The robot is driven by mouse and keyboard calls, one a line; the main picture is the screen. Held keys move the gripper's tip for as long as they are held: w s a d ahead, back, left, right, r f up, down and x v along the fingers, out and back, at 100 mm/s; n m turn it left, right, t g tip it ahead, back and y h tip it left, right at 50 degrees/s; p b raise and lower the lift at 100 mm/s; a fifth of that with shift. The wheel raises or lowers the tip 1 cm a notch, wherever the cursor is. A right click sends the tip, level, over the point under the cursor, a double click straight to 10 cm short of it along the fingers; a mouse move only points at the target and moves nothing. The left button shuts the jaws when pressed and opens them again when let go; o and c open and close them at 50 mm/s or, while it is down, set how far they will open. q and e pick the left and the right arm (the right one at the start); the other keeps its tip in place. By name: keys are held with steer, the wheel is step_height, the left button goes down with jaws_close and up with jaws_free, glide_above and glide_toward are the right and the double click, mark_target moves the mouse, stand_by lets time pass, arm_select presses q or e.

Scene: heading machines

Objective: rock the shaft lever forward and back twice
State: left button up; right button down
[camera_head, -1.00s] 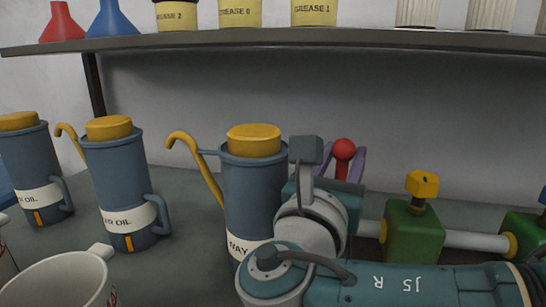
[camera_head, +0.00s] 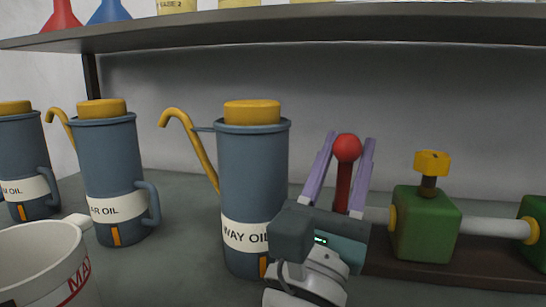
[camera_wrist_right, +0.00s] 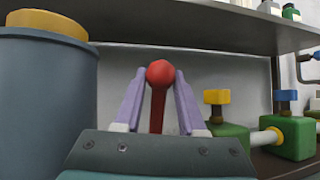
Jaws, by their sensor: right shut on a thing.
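The shaft lever (camera_head: 343,187) is a red rod with a round red knob, standing roughly upright beside the left end of the grey shaft (camera_head: 490,228). My right gripper (camera_head: 347,150) has its two lilac fingers on either side of the lever and is shut on it, just under the knob. In the right wrist view the lever (camera_wrist_right: 158,108) stands between the fingers, its knob level with their tips. The gripper body hides the lever's foot. My left gripper is not in view.
A blue WAY OIL can (camera_head: 252,180) stands close left of my right gripper. Another oil can (camera_head: 110,170) and a white mug (camera_head: 45,265) are farther left. A green block (camera_head: 425,222) with a yellow-topped knob carries the shaft. A shelf (camera_head: 300,28) overhangs the bench.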

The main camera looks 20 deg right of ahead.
steer(key=c, duration=0.8)
jaws_free()
steer(key=shift+o, duration=0.2)
steer(key=shift+s+a+f, duration=0.2)
steer(key=shift+a+f, duration=0.05)
steer(key=shift+f, duration=0.05)
steer(key=s+a, duration=0.8)
steer(key=shift+s+a, duration=0.35)
steer(key=shift+s, duration=0.05)
steer(key=shift+c, duration=0.2)
